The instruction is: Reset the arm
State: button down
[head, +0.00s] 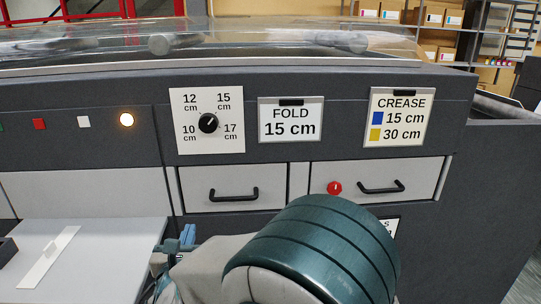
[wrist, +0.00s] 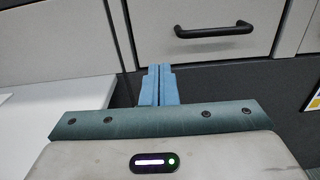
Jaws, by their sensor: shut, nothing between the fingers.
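My gripper (wrist: 158,84) shows in the wrist view with its two blue fingers together and nothing between them. It points at the grey machine front, just below a drawer with a black handle (wrist: 214,31). In the head view my gripper (head: 187,236) is low and left of centre, partly hidden behind my own arm, below the left drawer (head: 222,208). The fingers appear apart from the drawer, though the exact distance is hard to tell.
The machine carries a dial (head: 208,123), a FOLD 15 cm sign (head: 290,121), a CREASE sign (head: 398,117) and a red knob (head: 334,188) on the right drawer (head: 415,181). A light grey surface (head: 110,262) lies at lower left with a white strip (head: 48,258). Shelves with boxes stand behind.

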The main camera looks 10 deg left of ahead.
jog(key=w+d+r+m+g+h+p, duration=0.1)
jog(key=d+r+m+g+h+p, duration=0.2)
jog(key=d+m, duration=0.5)
jog(key=w+d+r+m+g+h+p, duration=0.1)
jog(key=d+r+m+g+h+p, duration=0.2)
jog(key=d, duration=1)
jog(key=w+d+r+m+g+h+p, duration=0.1)
jog(key=d+r+m+h+p, duration=0.1)
jog(key=d+m+h, duration=0.6)
jog(key=s+d+r+m+g+y+p, duration=0.3)
jog(key=s+d+m+y+p, duration=0.2)
jog(key=s+m, duration=0.3)
jog(key=s+d+r+m+g+y+p, duration=0.3)
jog(key=s+d+m+g+y+p, duration=0.1)
jog(key=s+d+m, duration=0.3)
jog(key=s+m+y+p, duration=0.1)
jog(key=s+m, duration=0.1)
jog(key=m, duration=0.2)
jog(key=shift+r+g, duration=0.3)
jog(key=shift+r, duration=0.05)
